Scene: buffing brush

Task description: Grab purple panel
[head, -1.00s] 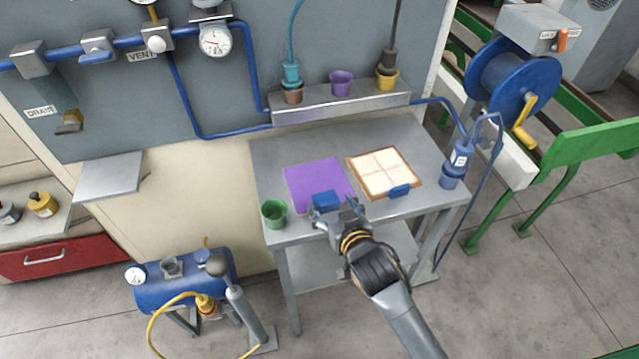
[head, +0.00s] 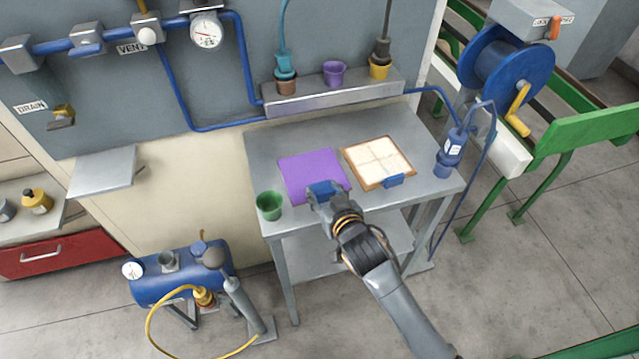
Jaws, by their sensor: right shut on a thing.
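The purple panel (head: 308,169) lies flat on the grey metal table (head: 270,146). A blue block-like handle (head: 322,190) sits at its front edge. My right gripper (head: 318,194) reaches in from the lower right and is shut on this blue handle at the panel's front edge. The gripper hides part of the handle and the panel's near edge. My left gripper does not show.
A tan framed panel (head: 377,160) with a blue handle (head: 393,181) lies just right of the purple one. A green cup (head: 269,206) stands at the table's left front corner. A blue bottle-like tool (head: 450,152) stands at the right edge. A shelf with cups (head: 333,98) runs behind.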

